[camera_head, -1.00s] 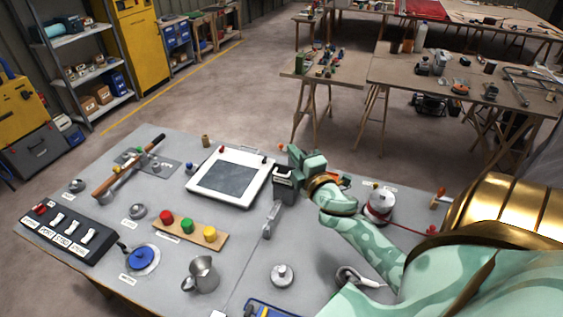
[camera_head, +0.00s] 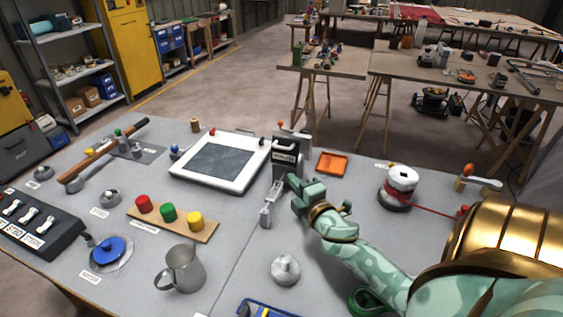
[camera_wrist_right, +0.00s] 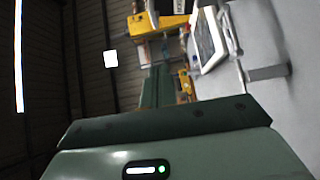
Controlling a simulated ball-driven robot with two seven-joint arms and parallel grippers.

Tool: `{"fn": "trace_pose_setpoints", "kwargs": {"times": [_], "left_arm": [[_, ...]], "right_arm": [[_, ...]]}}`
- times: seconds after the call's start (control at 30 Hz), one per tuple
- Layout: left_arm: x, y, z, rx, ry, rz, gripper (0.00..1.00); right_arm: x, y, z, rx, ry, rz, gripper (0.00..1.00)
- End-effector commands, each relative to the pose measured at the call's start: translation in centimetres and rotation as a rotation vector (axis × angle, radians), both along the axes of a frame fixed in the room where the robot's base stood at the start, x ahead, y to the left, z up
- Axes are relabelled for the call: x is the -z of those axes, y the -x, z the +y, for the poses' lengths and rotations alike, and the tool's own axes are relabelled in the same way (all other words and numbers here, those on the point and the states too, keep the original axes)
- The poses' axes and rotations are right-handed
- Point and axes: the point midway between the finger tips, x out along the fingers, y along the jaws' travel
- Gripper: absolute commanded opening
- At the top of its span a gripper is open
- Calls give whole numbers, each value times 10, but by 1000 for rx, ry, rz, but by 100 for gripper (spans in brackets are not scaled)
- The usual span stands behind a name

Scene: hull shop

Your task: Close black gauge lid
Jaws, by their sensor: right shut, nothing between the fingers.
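The black gauge (camera_head: 287,163) is a small dark box with a pale label, standing on the grey table just right of the white-framed panel. A dark upright part rises at its back; I cannot tell for certain whether this is the lid standing up. My right gripper (camera_head: 298,197), pale green, is shut and empty just in front of the gauge, at its near right side. I cannot tell whether it touches the gauge. In the right wrist view the gauge cannot be made out. My left gripper is not in view.
The white-framed panel (camera_head: 262,163) lies left of the gauge. A metal lever piece (camera_head: 267,208) is in front of it. An orange tray (camera_head: 332,163) and a white-and-red spool (camera_head: 401,184) are to the right. A metal mug (camera_head: 184,268) and a knobbed disc (camera_head: 286,270) are nearer.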

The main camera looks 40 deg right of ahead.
Motion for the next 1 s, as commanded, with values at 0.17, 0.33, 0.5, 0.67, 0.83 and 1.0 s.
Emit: {"fn": "trace_pose_setpoints", "kwargs": {"times": [0.17,0.33,0.5,0.67,0.83,1.0], "left_arm": [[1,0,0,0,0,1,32],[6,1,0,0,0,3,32],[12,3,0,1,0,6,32],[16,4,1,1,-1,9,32],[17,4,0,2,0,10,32],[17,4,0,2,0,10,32]], "right_arm": [[-2,-30,-9,0,4,-3,0],[-1,-66,-20,1,3,-3,0],[1,-93,-34,2,5,0,0],[2,-103,-52,1,2,0,0],[1,-107,-60,1,2,1,0],[1,-107,-60,1,1,0,0]]}}
